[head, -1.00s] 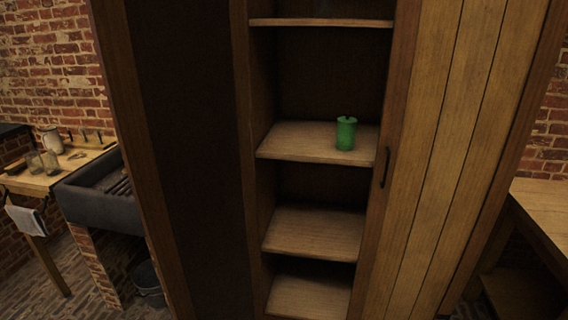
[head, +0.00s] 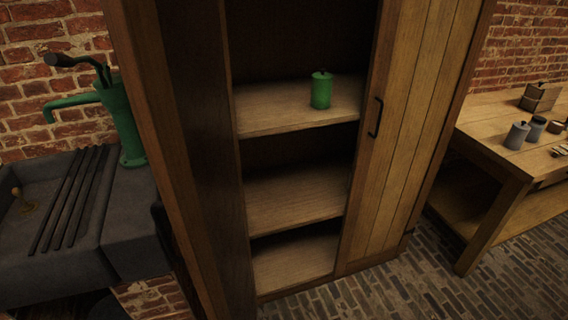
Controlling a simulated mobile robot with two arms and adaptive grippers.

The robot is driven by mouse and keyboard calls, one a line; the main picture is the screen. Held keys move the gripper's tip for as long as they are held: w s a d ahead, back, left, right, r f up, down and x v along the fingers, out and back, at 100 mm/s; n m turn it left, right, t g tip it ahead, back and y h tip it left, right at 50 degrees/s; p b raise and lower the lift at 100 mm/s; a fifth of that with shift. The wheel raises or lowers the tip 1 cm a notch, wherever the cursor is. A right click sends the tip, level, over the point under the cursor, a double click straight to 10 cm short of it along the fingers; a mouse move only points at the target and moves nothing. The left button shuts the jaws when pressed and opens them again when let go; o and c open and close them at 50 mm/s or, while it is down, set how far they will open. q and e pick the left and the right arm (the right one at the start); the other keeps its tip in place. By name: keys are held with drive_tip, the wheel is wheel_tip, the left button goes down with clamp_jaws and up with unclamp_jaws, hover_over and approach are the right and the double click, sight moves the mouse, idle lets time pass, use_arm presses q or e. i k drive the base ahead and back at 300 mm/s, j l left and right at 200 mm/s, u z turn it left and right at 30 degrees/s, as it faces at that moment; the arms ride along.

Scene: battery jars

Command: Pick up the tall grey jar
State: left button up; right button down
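Two small grey-blue jars stand close together on the wooden table at the right of the head view. The front-left jar (head: 516,136) has a dark knob on top and looks a little larger; the other jar (head: 536,128) stands just behind it to the right. Which of them is the tall grey jar is hard to tell at this size. A green jar (head: 321,92) with a dark knob stands upright on a cupboard shelf (head: 270,114). Neither of my grippers is in view.
The cupboard has a planked door (head: 410,130) with a black handle. The table (head: 490,112) also holds wooden boxes (head: 540,97) and small pieces. A stone sink (head: 120,215) with a green pump (head: 122,122) is at the left. Brick floor (head: 420,285) lies before the cupboard.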

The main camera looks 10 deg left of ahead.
sight(534, 136)
drive_tip(key=j, duration=0.6)
drive_tip(key=k+j, duration=0.1)
drive_tip(key=j, duration=0.55)
drive_tip(key=z, duration=2.15)
drive_tip(key=i, duration=3.05)
drive_tip(key=i+l, duration=0.1)
drive_tip(key=i, duration=0.45)
drive_tip(key=i+l+u, duration=0.1)
drive_tip(key=i, duration=0.4)
drive_tip(key=i+l, duration=0.15)
drive_tip(key=i, duration=0.4)
drive_tip(key=i+u, duration=0.15)
drive_tip(key=u, duration=1.55)
